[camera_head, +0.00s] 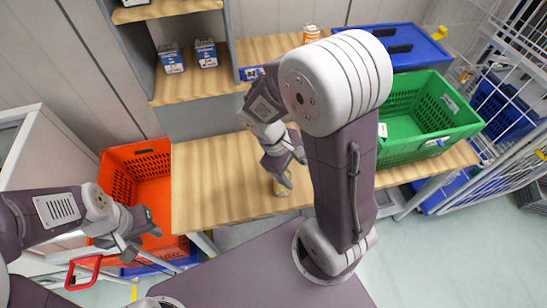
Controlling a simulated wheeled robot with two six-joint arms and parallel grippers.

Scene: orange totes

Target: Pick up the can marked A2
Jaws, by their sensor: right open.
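A small yellowish can (282,188) stands on the wooden table near its front edge. My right gripper (285,172) reaches down over it with open jaws; its fingers hide the can's upper part, and I cannot tell whether they touch it. No A2 marking is readable. Another can, orange and white (311,32), stands on the surface at the back. My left gripper (140,236) is over the front of the orange tote, away from the cans; its jaw opening is unclear.
The orange tote (137,151) is left of the wooden table (205,182). A green crate (432,133) and a blue box (410,48) are at right. Blue-white cartons (172,60) stand on the shelf. The table's left part is clear. My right arm hides part of the table.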

